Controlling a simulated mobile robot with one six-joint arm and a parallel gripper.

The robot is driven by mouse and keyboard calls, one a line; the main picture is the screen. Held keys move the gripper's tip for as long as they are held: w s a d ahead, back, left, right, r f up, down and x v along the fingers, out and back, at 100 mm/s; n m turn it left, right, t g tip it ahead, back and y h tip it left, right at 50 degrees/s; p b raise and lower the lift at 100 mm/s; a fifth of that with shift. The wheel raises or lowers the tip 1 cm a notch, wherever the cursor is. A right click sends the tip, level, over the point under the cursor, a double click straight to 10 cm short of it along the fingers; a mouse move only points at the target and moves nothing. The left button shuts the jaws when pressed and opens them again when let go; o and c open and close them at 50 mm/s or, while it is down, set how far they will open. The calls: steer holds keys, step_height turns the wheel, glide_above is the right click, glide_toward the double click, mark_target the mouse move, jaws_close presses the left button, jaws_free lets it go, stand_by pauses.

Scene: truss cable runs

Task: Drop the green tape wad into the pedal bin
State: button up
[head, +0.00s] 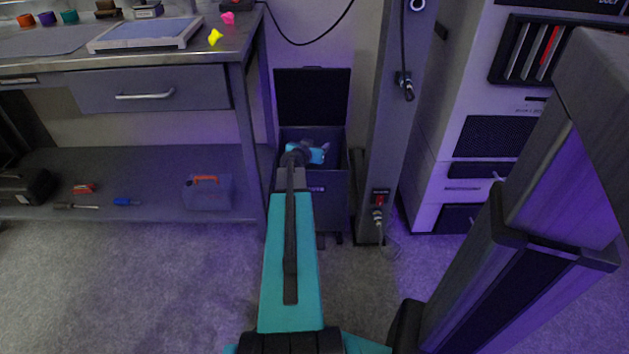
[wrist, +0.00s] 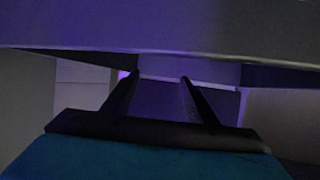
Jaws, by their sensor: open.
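The pedal bin (head: 334,200) stands on the floor between the workbench and a grey post. Its dark lid (head: 313,95) is raised against the wall. My gripper (head: 322,150) is at the bin's mouth in the head view, partly hidden by my arm. In the wrist view my gripper (wrist: 160,78) has its two fingers apart with nothing between them. I cannot make out a green tape wad in either view; the bin's inside is mostly hidden. A yellow wad (head: 215,37) and a pink wad (head: 227,18) lie on the bench's right end.
The workbench (head: 160,60) on the left carries a framed pad (head: 146,33) and small coloured items. Its lower shelf holds a toolbox (head: 208,192) and tools. The grey post (head: 374,120) with a hanging cable is close right of the bin. A pale equipment cabinet (head: 455,110) stands further right.

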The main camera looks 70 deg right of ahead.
steer(key=shift+a, duration=0.15)
steer(key=p+v, duration=0.2)
steer(key=v, duration=0.9)
steer(key=shift+a+r+p, duration=0.2)
steer(key=shift+r+p, duration=0.1)
steer(key=shift+p, duration=0.1)
steer(key=shift+a+r+p, duration=0.1)
steer(key=shift+a+p, duration=0.2)
steer(key=shift+p, duration=0.6)
steer(key=shift+a+r+p, duration=0.15)
steer(key=shift+a+p, duration=0.2)
steer(key=shift+p, duration=0.55)
steer(key=shift+a+p, duration=0.3)
steer(key=shift+p, duration=0.35)
